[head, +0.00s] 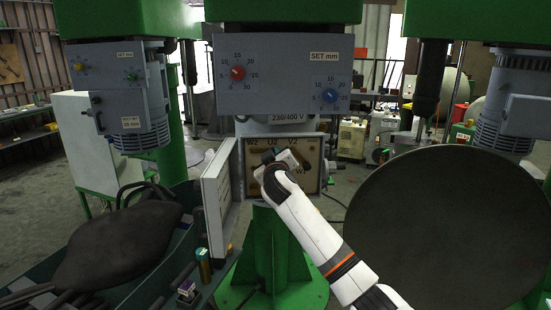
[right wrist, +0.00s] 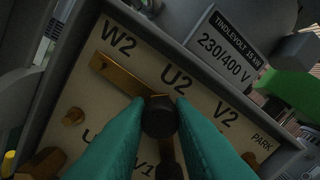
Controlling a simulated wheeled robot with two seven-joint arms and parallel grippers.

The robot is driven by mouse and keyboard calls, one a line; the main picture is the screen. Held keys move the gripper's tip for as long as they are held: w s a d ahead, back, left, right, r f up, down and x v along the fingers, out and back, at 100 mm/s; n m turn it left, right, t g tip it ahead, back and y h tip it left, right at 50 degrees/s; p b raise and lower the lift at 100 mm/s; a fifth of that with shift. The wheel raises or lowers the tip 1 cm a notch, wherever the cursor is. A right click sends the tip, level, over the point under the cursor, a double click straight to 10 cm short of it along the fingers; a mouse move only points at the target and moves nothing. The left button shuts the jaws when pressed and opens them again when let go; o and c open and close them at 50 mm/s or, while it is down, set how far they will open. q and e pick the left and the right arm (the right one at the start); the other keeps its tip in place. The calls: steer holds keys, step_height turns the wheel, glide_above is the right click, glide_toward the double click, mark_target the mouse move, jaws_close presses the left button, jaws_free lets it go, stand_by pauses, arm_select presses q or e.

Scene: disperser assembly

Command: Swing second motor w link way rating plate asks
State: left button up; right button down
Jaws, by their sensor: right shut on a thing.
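The open terminal box with its cream board (head: 314,150) is below the middle machine's grey control panel. The board is lettered W2, U2, V2 along the top. The rating plate (head: 289,118) above it reads 230/400 V, and it also shows in the right wrist view (right wrist: 229,45). My right gripper (head: 266,160) is at the board. In the right wrist view its teal fingers (right wrist: 159,122) are shut on a black knob (right wrist: 159,115) below U2. A brass link (right wrist: 122,76) slants from under W2 to this knob. The fingers hide much of the lower board. My left gripper is out of view.
The box's open door (head: 217,190) stands to its left. A green bench with a dark bag-like object (head: 118,243) is at lower left. A large dark disc (head: 450,230) fills the right. Similar motors (head: 122,95) hang at both sides. A PARK mark (right wrist: 262,139) is on the board's right.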

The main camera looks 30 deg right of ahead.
steer(key=shift+r, duration=0.1)
stand_by(0.4)
steer(key=c, duration=1.3)
jaws_free()
steer(key=shift+o, duration=0.2)
steer(key=b+v, duration=0.4)
steer(key=v, duration=0.8)
